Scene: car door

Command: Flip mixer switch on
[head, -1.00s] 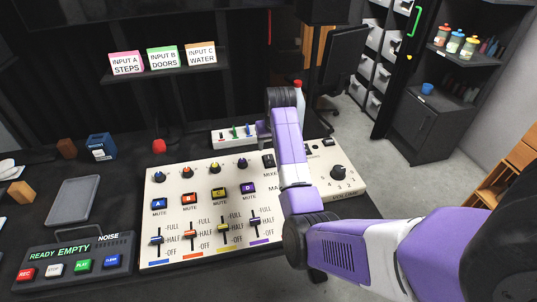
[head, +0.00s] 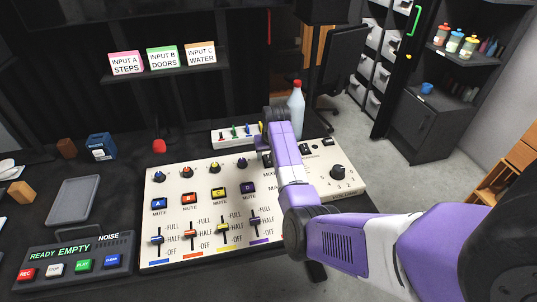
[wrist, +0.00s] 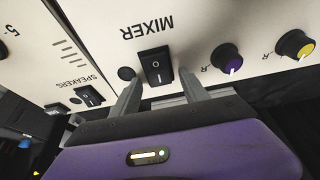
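The mixer switch (wrist: 155,66) is a black rocker on the cream mixer panel (head: 176,224), under the label MIXER, which appears upside down in the wrist view. Its face carries a circle and a line mark; its exact tilt is hard to tell. My gripper (wrist: 158,79) is open and empty. Its two grey fingers are spread on either side of the switch's near end in the wrist view; I cannot tell if they touch the panel. In the head view, my wrist covers much of the switch area.
A speakers switch (wrist: 89,96) lies left of the mixer switch in the wrist view, and a purple knob (wrist: 227,58) lies right. A clear bottle (head: 296,110) with a red cap stands behind the panel. Several sliders and buttons fill the panel's left part.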

